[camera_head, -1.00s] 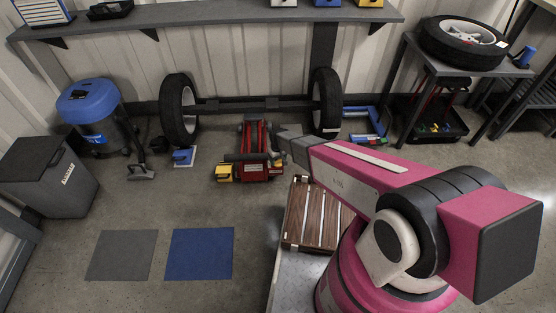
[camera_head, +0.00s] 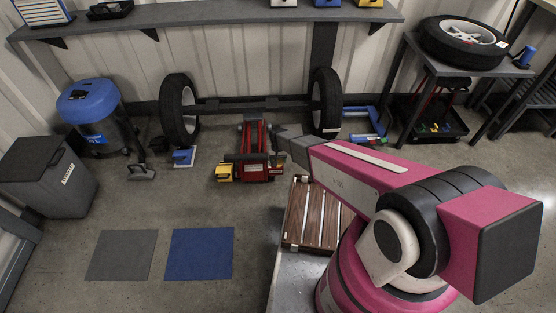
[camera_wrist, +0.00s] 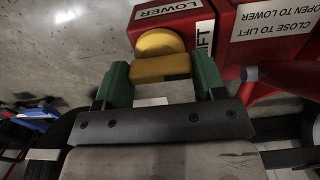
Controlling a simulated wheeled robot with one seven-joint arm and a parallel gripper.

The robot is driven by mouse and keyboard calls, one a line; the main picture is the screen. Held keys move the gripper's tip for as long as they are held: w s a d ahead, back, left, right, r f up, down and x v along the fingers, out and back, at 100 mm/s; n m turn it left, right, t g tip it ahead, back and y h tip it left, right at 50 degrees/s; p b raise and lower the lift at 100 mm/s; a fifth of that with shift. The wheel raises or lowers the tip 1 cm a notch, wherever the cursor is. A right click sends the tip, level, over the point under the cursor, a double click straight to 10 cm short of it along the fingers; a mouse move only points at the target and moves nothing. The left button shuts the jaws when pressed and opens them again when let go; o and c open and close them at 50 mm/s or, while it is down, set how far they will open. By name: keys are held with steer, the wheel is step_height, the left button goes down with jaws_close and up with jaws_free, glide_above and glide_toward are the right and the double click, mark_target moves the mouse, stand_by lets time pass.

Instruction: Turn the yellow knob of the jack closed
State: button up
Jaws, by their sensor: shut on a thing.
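The yellow knob (camera_wrist: 160,43) shows at the top middle of the wrist view, on the end of the red jack (camera_wrist: 222,20). My gripper (camera_wrist: 161,80) has its two green fingertips on either side of the knob's bar and is shut on it. Labels beside the knob read "LOWER" and "LIFT"; others read "CLOSE TO LIFT" and "OPEN TO LOWER". In the head view the red jack (camera_head: 258,150) stands on the floor, with a yellow block (camera_head: 223,173) at its near left. My arm hides the gripper there.
A wheel axle (camera_head: 250,104) with two tyres stands behind the jack. A blue jack stand (camera_head: 184,157) is left of it, and a blue frame (camera_head: 366,128) lies to the right. A wooden-slatted surface (camera_head: 311,215) is nearer. Open floor lies at the front left.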

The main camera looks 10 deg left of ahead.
mark_target(278, 159)
steer(key=o, duration=0.9)
step_height(278, 159, up, 11)
steer(key=shift+f, duration=0.1)
stand_by(0.5)
